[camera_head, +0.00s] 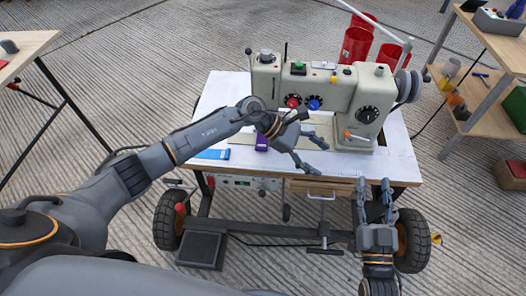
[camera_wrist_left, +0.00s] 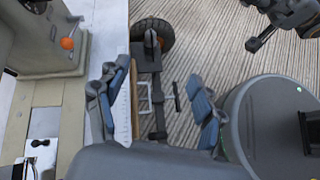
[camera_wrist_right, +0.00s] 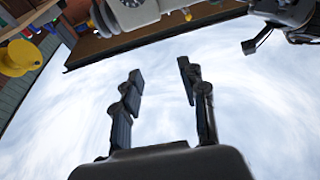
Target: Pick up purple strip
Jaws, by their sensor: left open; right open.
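The purple strip (camera_head: 262,142) lies on the white top of the sewing-machine table (camera_head: 216,98), in front of the machine, in the head view. My left forearm and wrist pass just above and beside it and may hide part of it. My left gripper (camera_head: 318,158) is open and empty, to the right of the strip over the table's front edge. In the left wrist view its fingers (camera_wrist_left: 157,80) are spread, with the table edge and floor behind. My right gripper (camera_head: 375,186) is open and empty at the table's front right. In the right wrist view its fingers (camera_wrist_right: 160,70) are apart.
A blue strip (camera_head: 213,154) lies left of the purple one. The beige sewing machine (camera_head: 335,92) fills the table's back and right. Red bins (camera_head: 357,45) stand behind it. A wooden shelf (camera_head: 490,122) stands at the right and another table (camera_head: 25,46) at the left.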

